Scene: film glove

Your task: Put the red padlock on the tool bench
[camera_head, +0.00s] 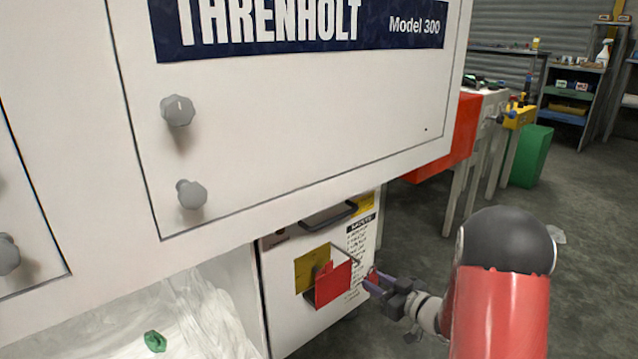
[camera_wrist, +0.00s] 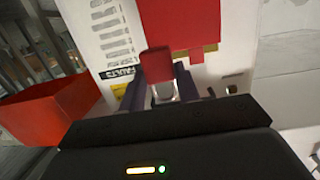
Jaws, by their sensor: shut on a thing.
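My gripper (camera_head: 376,284) is at the lower middle of the head view, in front of the white cabinet's lower panel. In the wrist view my gripper (camera_wrist: 160,82) has its dark fingers closed around the red padlock (camera_wrist: 156,64). The padlock's red body and part of a pale shackle show between them. In the head view only a small red bit of it shows at the fingertips. A bench with pale legs (camera_head: 478,160) and tools on top stands behind at the right; I cannot tell whether it is the tool bench.
A red holder (camera_head: 333,283) on a yellow plate projects from the panel just left of my gripper. A black handle (camera_head: 328,213) is above it. A red bin (camera_wrist: 50,108) shows at left in the wrist view. A green bin (camera_head: 530,156) stands by the bench. Open floor lies at right.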

